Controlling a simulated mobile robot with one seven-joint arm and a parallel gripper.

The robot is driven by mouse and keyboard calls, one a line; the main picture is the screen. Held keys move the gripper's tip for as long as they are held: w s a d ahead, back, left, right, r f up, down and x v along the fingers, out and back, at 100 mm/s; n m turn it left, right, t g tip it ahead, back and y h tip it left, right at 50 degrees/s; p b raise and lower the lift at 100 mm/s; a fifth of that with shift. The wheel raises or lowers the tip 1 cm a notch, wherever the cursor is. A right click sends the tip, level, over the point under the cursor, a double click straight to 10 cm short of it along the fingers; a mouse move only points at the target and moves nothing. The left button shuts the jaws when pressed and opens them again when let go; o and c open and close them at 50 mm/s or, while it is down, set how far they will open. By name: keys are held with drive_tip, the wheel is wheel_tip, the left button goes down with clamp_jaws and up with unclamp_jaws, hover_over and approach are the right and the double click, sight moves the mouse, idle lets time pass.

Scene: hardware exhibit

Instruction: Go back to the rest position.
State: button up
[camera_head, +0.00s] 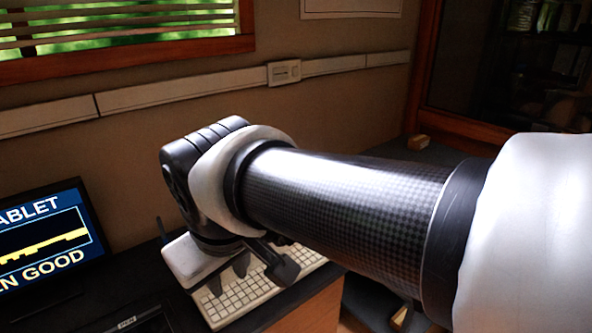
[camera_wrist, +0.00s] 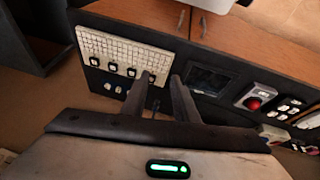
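My arm reaches from the right edge across the head view, and its dark wrist bends down over the desk. My gripper (camera_head: 229,278) hangs above the white keyboard (camera_head: 256,290) on the black desk top. In the wrist view my gripper (camera_wrist: 162,77) shows two dark fingers with a gap between them and nothing held. The keyboard (camera_wrist: 125,52) is left of the fingers there. I cannot tell how far the fingertips are above the desk.
A wall with a window (camera_head: 120,30) is behind. In the wrist view a dark flat panel (camera_wrist: 208,78) and a red button (camera_wrist: 254,103) lie right of the fingers, beside wooden desk fronts (camera_wrist: 240,45).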

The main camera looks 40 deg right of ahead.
drive_tip(key=shift+s+a+r+m+t+y, duration=0.15)
drive_tip(key=shift+a+r+m+t+y, duration=0.2)
drive_tip(key=shift+a, duration=0.25)
drive_tip(key=shift+s+a+r+m+t+y, duration=0.1)
drive_tip(key=shift+a+r+m+t+y, duration=0.15)
drive_tip(key=shift+a+r, duration=0.3)
wheel_tip(320, 180, up, 17)
drive_tip(key=p, duration=1.7)
drive_tip(key=shift+r, duration=0.1)
